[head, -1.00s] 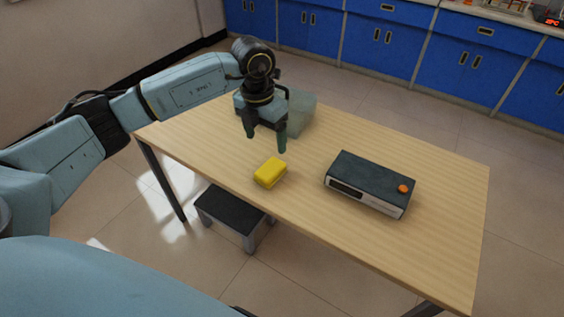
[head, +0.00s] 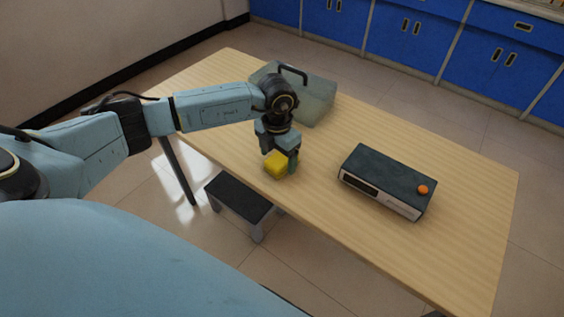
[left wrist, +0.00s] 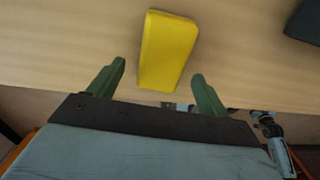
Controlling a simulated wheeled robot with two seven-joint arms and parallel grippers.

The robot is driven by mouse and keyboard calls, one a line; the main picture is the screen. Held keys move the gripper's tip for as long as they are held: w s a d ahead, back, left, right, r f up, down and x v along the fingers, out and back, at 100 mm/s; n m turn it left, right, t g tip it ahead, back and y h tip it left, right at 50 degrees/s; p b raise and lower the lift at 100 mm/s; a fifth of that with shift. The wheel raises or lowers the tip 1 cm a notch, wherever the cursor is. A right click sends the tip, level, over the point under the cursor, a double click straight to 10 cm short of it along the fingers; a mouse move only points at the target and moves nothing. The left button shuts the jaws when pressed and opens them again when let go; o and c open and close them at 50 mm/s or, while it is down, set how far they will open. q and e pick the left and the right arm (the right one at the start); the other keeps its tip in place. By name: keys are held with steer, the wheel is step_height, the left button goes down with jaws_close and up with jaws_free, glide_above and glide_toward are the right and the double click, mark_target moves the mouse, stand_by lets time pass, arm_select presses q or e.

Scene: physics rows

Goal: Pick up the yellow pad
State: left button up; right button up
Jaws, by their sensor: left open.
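The yellow pad (head: 275,165) lies on the wooden table near its front-left edge. In the left wrist view the yellow pad (left wrist: 167,50) is a rounded block, its near end between and just ahead of the fingertips. My left gripper (head: 280,164) is open and comes down over the pad, hiding part of it in the head view. In the left wrist view its green fingers (left wrist: 159,83) stand on either side of the pad's near end, with gaps showing. My right gripper is not in view.
A dark box with an orange knob (head: 388,182) stands on the table (head: 460,235) to the right. A translucent container with a dark handle (head: 318,100) stands behind my left gripper. A dark-topped stool (head: 238,198) is below the table's front edge.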

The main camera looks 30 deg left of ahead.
mark_target(278, 160)
arm_select(q)
step_height(278, 160, down, 2)
steer(key=shift+f, duration=0.15)
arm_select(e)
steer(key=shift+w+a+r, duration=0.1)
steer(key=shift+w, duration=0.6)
arm_select(q)
steer(key=c, duration=1.1)
steer(key=shift+o, duration=0.2)
steer(key=shift+r, duration=0.35)
step_height(278, 160, up, 10)
steer(key=shift+f+p, duration=0.25)
steer(key=shift+p, duration=0.55)
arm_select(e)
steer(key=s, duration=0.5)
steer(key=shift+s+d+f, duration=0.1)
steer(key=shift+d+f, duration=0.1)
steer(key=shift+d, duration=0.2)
